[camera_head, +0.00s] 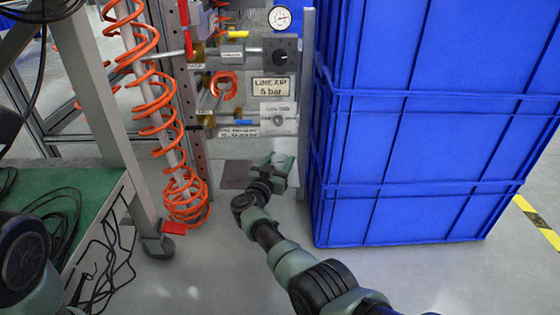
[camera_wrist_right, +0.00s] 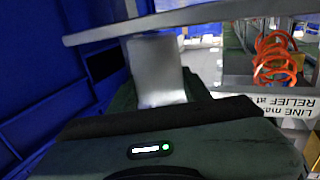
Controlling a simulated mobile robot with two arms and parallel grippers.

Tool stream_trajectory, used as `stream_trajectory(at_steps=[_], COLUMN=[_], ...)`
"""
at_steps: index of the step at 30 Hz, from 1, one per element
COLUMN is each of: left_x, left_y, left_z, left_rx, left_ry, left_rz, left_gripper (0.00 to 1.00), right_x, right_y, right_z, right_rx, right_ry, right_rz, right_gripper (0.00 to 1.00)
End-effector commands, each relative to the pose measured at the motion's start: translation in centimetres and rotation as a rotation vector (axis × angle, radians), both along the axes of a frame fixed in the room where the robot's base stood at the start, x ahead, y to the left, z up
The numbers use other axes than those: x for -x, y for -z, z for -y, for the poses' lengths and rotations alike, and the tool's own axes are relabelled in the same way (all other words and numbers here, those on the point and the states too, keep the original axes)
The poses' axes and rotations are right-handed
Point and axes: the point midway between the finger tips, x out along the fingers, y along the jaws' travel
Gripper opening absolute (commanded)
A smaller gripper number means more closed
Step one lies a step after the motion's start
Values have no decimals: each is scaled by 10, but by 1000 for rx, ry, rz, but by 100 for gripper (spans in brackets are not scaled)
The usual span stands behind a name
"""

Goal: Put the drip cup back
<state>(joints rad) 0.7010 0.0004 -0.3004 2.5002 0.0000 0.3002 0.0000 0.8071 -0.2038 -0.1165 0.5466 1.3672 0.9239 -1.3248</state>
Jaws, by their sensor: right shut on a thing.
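My right gripper (camera_head: 284,168) is low in front of the air panel, just left of the grey upright by the blue crates. In the right wrist view it is shut on a smooth light grey metal piece (camera_wrist_right: 157,68), which looks like the drip cup. In the head view the gripper hides the cup, so I cannot tell its tilt or whether it touches anything. The panel (camera_head: 272,87) carries a gauge, a regulator and a "LINE AIR 5 bar" label. My left gripper is out of view; only part of that arm shows at lower left.
Tall blue crates (camera_head: 400,150) stand close on the right. A coiled orange hose (camera_head: 150,100) hangs at left. A green bench (camera_head: 95,185) with black cables is at far left. A dark flat plate (camera_head: 235,174) lies left of the right gripper. Floor in front is clear.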

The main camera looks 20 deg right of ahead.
Motion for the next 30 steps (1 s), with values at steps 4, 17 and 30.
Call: stream_trajectory(at_steps=[4,17,30], left_x=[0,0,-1], left_y=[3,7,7], left_z=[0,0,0], left_rx=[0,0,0], left_ry=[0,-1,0], left_rz=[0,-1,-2], left_gripper=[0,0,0], right_x=[0,0,0], right_y=[3,8,8], right_z=[0,0,0], right_rx=[0,0,0], right_ry=[0,0,0], right_rz=[0,1,0], right_gripper=[2,54,73])
